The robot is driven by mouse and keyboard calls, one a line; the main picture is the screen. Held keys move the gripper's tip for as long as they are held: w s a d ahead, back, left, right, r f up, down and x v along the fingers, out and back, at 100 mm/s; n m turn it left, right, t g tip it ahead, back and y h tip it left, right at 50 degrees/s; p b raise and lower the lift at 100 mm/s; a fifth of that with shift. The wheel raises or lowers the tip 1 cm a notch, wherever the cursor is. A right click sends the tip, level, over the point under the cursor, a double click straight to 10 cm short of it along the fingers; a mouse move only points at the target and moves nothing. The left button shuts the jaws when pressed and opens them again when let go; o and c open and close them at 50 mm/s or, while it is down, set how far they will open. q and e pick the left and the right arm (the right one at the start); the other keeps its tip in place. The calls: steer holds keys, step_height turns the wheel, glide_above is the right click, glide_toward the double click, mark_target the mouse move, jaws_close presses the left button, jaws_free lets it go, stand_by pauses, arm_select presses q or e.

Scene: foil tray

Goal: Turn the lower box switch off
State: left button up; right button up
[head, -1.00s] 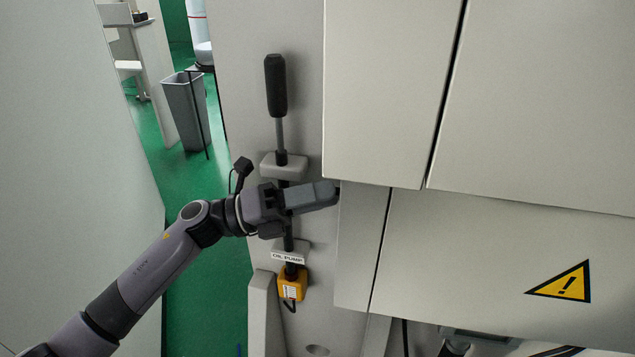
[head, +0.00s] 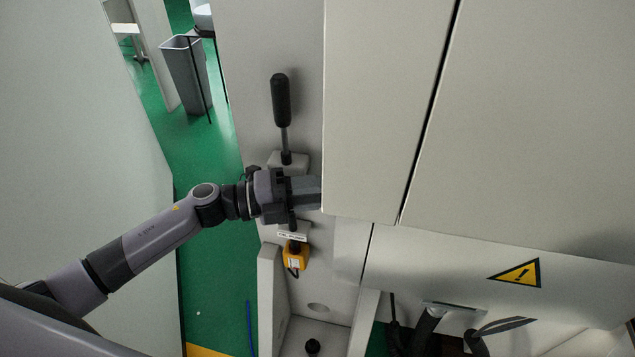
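A small yellow box (head: 296,256) is mounted low on the grey column, with a dark part on top and a pale label on its front. No switch position can be read on it. A white-labelled grey block (head: 292,237) sits just above it. My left gripper (head: 308,192) comes in from the left above both, in front of the column, its fingers pointing right. Its tips meet the cabinet's edge in the picture, and whether the fingers are open or shut does not show. It covers part of the dark rod running down the column. My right gripper is not in view.
A black-handled lever (head: 281,102) stands above my gripper on a grey block (head: 288,161). The large pale cabinet (head: 385,110) fills the right, with a yellow warning triangle (head: 518,273). Dark cables (head: 430,328) hang below. A grey bin (head: 188,75) stands on green floor at the left.

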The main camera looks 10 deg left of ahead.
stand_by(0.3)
arm_select(q)
steer(key=o, duration=1)
steer(key=shift+o, duration=0.2)
steer(key=b+v, duration=0.1)
steer(key=v, duration=0.6)
steer(key=shift+b, duration=0.35)
steer(key=shift+a, duration=0.1)
